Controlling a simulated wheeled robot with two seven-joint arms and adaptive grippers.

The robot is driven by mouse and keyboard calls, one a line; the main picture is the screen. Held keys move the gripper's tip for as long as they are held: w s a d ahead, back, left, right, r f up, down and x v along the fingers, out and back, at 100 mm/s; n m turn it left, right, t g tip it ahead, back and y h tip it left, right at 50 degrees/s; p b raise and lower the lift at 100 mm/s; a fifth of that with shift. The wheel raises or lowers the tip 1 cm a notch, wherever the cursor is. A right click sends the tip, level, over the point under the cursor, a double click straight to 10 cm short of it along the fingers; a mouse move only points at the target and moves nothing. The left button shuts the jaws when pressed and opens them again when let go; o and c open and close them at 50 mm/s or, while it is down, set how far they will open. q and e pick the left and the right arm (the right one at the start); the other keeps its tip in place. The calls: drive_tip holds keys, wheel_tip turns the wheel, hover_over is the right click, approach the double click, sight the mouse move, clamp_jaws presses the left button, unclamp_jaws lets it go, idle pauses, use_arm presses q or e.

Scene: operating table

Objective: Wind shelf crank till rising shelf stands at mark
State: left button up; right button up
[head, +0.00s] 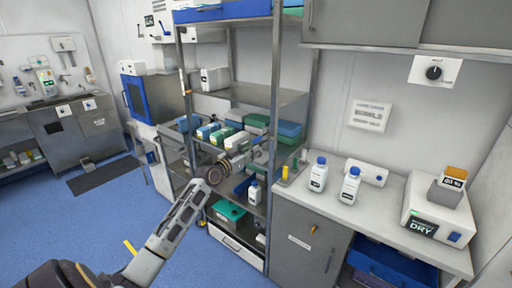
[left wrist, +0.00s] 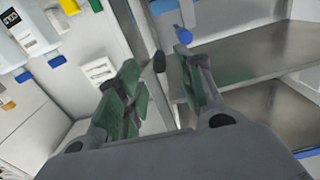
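The tall metal shelf rack (head: 231,57) stands mid-picture in the head view, with a shelf of blue, green and white boxes (head: 236,139) at middle height. My left gripper (head: 259,154) reaches in front of that shelf at the rack's right side. In the left wrist view the left gripper (left wrist: 164,80) shows its green-padded fingers spread apart. A small dark knob (left wrist: 159,62), perhaps the crank's handle, shows between the fingertips; I cannot tell whether they touch it. A blue rounded part (left wrist: 174,42) is just beyond. I cannot make out the mark for certain. My right gripper is out of view.
A counter (head: 383,207) to the right holds two white bottles (head: 350,186) and a white device marked DRY (head: 432,214). A small yellow piece (head: 285,172) stands at its left end. Lower shelves hold a green box (head: 229,211). Blue floor (head: 75,215) is open at left.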

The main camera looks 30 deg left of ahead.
sight(264, 142)
use_arm(q)
drive_tip(key=shift+w+d, duration=0.2)
drive_tip(key=shift+w, duration=2.2)
clamp_jaws()
